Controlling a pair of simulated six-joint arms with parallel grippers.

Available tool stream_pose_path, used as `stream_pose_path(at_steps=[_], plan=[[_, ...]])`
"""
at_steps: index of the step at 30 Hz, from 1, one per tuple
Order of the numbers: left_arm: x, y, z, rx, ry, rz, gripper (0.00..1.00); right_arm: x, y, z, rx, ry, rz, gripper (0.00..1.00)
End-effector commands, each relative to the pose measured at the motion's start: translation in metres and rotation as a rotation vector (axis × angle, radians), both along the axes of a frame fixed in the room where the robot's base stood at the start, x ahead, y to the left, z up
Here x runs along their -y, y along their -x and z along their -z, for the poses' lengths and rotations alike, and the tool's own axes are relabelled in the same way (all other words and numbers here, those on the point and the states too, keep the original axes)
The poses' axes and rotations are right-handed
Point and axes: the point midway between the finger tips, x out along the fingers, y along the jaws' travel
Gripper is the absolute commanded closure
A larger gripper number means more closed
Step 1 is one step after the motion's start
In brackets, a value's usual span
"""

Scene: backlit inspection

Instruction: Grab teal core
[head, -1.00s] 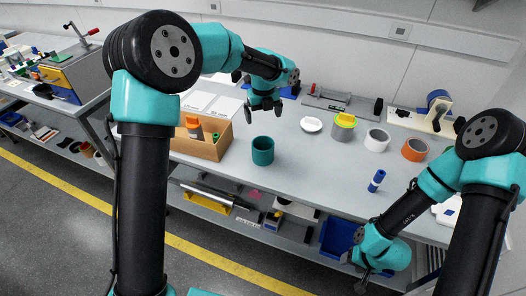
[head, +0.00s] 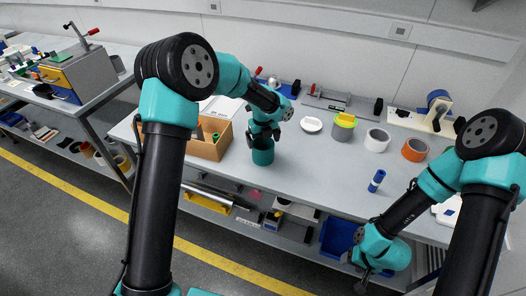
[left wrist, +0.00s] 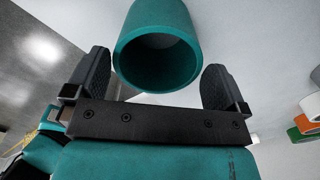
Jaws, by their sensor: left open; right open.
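The teal core (head: 262,157) is a hollow cylinder standing upright near the front edge of the table. It also shows in the left wrist view (left wrist: 158,50), where its open end faces the camera. My left gripper (head: 263,140) is open over the core. In the left wrist view, one finger of the left gripper (left wrist: 157,82) is on each side of the core, with a gap at both sides. The top of the core is partly hidden by the gripper in the head view. My right gripper (head: 364,283) hangs low in front of the table, open and empty.
A brown box (head: 209,143) stands left of the core. To the right are a grey cup with a yellow top (head: 343,126), a white roll (head: 377,140), an orange roll (head: 415,150) and a blue cylinder (head: 377,180). A white disc (head: 311,124) lies behind.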

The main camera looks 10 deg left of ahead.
Motion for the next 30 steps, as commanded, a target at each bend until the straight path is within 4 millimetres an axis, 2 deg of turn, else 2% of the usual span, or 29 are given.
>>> stream_pose_path(at_steps=[8,18,30], plan=[[-0.001,0.000,0.007,-0.002,-0.001,0.000,0.00,0.000,0.000,0.000,0.000,0.000,0.000,0.45],[-0.002,0.001,0.048,-0.003,-0.001,0.000,0.00,0.000,0.000,0.000,0.000,0.000,0.000,0.45],[-0.001,0.001,0.052,0.000,0.000,0.000,0.00,0.000,0.000,0.000,0.000,0.000,0.000,0.45]])
